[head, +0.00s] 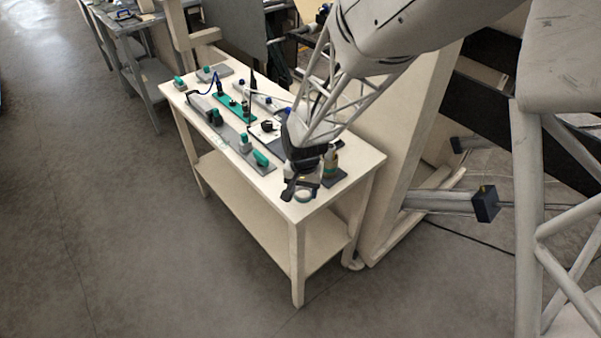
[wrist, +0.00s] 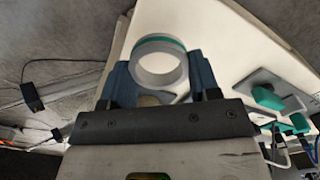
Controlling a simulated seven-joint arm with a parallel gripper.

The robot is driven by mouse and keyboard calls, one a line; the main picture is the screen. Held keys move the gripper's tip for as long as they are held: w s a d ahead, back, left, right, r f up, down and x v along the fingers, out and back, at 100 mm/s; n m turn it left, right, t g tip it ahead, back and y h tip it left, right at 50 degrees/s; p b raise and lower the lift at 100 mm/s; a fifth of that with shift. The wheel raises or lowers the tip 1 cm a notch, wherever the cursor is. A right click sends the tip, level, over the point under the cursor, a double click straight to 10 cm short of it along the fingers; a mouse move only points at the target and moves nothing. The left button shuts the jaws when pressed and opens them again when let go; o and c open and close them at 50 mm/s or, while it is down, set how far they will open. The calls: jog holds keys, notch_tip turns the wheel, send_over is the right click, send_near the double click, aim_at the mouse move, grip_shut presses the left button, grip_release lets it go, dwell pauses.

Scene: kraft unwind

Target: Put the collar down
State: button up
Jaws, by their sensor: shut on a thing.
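The collar (wrist: 158,44) is a pale ring with a green band. In the wrist view it sits between the two dark blue fingers of my gripper (wrist: 160,76), which is shut on it. In the head view my gripper (head: 300,183) is at the near end of the cream table (head: 345,165). The collar shows there as a small pale ring (head: 304,195) below the gripper, close to the table's near corner. I cannot tell whether it touches the tabletop. The gripper and arm hide part of the table behind them.
A grey plate with green-handled clamps (head: 262,158) lies left of my gripper, with a green strip (head: 235,108) farther back. A bottle-like item on a dark base (head: 331,172) stands close right. The table edge is very near; bare tabletop lies around the near corner.

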aim_at(299, 193)
jog(key=shift+w+a+f, duration=0.1)
jog(key=shift+w+a, duration=0.15)
jog(key=shift+w, duration=0.4)
jog(key=shift+w+a+f, duration=0.1)
jog(key=shift+w+a, duration=0.15)
jog(key=shift+w, duration=0.4)
jog(key=shift+w+a, duration=0.25)
jog(key=shift+w, duration=0.4)
jog(key=shift+f, duration=1.75)
jog(key=shift+f, duration=0.15)
jog(key=o, duration=0.9)
